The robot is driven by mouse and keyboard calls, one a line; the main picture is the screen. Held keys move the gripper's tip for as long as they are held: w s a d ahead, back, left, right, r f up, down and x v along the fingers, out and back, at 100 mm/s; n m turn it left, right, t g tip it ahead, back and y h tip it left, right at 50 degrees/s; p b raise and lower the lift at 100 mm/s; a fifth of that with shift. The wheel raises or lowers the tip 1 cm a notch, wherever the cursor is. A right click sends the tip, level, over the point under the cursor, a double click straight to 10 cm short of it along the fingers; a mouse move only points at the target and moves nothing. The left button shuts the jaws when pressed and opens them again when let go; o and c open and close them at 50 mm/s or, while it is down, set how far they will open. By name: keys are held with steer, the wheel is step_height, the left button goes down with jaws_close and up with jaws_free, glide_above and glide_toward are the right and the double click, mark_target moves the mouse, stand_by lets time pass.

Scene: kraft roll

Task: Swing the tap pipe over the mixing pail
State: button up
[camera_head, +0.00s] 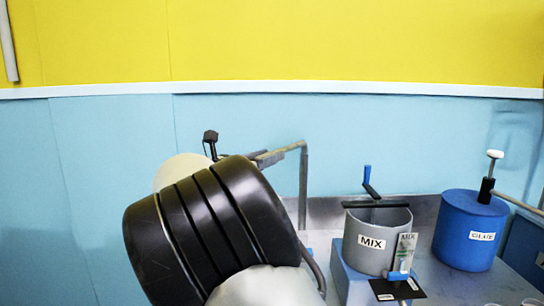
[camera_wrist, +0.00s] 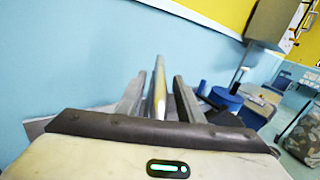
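The grey tap pipe (camera_head: 303,185) rises behind the counter in the head view, bends at the top and runs left to my gripper (camera_head: 264,158). In the wrist view the pipe (camera_wrist: 159,88) lies lengthwise between the two grey fingers of my gripper (camera_wrist: 157,92), with a gap on each side. The fingers look open around it. The pipe's free end is hard to make out. The grey mixing pail (camera_head: 372,258), labelled MIX, stands right of the pipe's upright. The pipe's arm points left, away from the pail.
A black bar (camera_head: 376,204) and a blue-handled crank (camera_head: 367,176) top the pail. A blue GLUE bucket (camera_head: 462,248) with a white-knobbed lever (camera_head: 495,154) stands to its right. A small card (camera_head: 406,250) stands before the pail. A blue wall (camera_head: 100,190) is behind.

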steer(key=shift+x, duration=1.05)
steer(key=shift+s, duration=0.1)
jaws_close()
